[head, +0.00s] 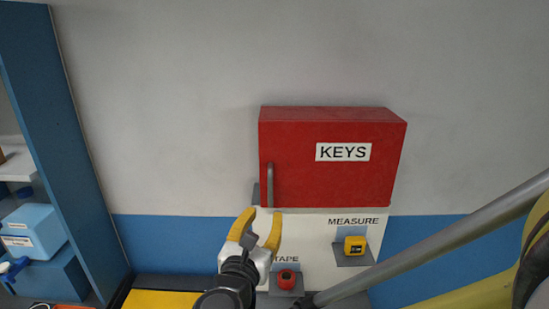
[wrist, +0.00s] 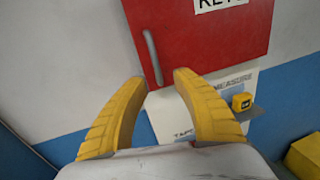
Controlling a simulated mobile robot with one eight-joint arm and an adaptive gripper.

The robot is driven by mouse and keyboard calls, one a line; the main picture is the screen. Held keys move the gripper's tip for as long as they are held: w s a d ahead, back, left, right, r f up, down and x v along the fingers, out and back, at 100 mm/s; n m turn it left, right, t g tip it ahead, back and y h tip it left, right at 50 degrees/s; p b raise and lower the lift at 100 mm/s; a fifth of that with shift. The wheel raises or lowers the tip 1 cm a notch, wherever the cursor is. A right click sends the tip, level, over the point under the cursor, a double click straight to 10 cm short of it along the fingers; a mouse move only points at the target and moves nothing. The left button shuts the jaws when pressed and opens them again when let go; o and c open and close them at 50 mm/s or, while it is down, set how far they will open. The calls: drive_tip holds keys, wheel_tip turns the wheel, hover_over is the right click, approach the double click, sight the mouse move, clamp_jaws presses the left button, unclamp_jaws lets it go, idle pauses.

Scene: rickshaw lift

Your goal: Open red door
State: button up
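A red cabinet door (head: 320,175) marked "KEYS" is on the wall and looks shut. Its grey vertical handle (head: 270,185) is near the door's left edge. In the wrist view, the red door (wrist: 205,35) is ahead, with the handle (wrist: 153,57) above and between my fingertips. My gripper (head: 262,213) is open, its two yellow fingers apart and empty. In the wrist view the fingertips (wrist: 160,80) are apart on either side of the handle's line.
A white board (head: 310,228) below the cabinet holds a yellow tape measure (head: 355,245) and a red one (head: 287,279) on small grey shelves. A blue shelf unit (head: 65,150) with blue bins stands at the left. A grey bar (head: 440,240) crosses the lower right. The wall left of the cabinet is clear.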

sight(270, 191)
drive_tip(key=shift+n, duration=0.3)
drive_tip(key=x, duration=0.7)
drive_tip(key=a+p+x, duration=0.1)
drive_tip(key=x, duration=0.2)
drive_tip(key=shift+w+d+r, duration=0.1)
drive_tip(key=shift+w+r, duration=0.25)
drive_tip(key=shift+r, duration=0.05)
clamp_jaws()
